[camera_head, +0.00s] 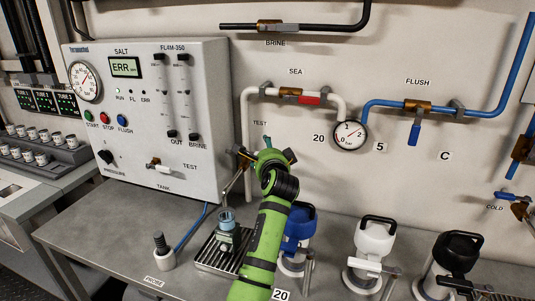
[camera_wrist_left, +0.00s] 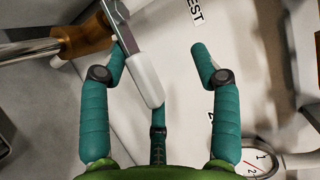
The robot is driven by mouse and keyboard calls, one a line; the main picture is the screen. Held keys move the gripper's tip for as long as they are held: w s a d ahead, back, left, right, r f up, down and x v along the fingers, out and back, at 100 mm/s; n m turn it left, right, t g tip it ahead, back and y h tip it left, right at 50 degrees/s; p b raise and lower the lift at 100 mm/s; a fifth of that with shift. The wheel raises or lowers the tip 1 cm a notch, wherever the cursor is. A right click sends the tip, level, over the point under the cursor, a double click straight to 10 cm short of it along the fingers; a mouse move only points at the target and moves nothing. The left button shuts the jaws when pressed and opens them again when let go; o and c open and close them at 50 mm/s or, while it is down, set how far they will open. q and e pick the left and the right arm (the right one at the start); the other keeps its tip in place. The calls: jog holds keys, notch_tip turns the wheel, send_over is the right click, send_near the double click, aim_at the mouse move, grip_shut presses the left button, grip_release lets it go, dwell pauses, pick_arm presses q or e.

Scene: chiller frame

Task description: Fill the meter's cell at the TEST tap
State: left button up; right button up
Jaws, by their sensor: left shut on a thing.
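The TEST tap is on the wall under the TEST label, and its brass body (camera_wrist_left: 85,40) shows at the upper left of the left wrist view. Its pale lever (camera_wrist_left: 145,80) lies between my teal fingers, close to the left one. A thin spout (camera_head: 233,183) slants down from the tap toward the small grey-green meter (camera_head: 227,241). The meter stands upright on a slatted tray with its round blue-grey cell (camera_head: 226,216) on top. I cannot tell the cell's water level. My right gripper is not in view.
A probe (camera_head: 160,246) stands in a white holder left of the drip tray (camera_head: 205,256). Blue (camera_head: 297,232), white (camera_head: 374,240) and black (camera_head: 457,253) jugs stand to the right. The control panel (camera_head: 140,110) reads ERR. A gauge (camera_head: 350,134) is on the wall.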

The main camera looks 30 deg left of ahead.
pick_arm(q)
jog(key=shift+s+r+t, duration=0.3)
jog(key=shift+s+r, duration=0.15)
jog(key=shift+r, duration=0.4)
jog(key=shift+s+d+f+p, duration=0.15)
jog(key=shift+s+d+p, duration=0.25)
jog(key=shift+p, duration=0.25)
jog(key=f+p+v, duration=0.1)
jog(key=p+v, duration=0.2)
jog(key=v, duration=0.4)
jog(key=shift+s, duration=0.2)
jog(key=shift+f, duration=0.15)
jog(key=shift+a+p, duration=0.1)
jog(key=shift+p, duration=0.25)
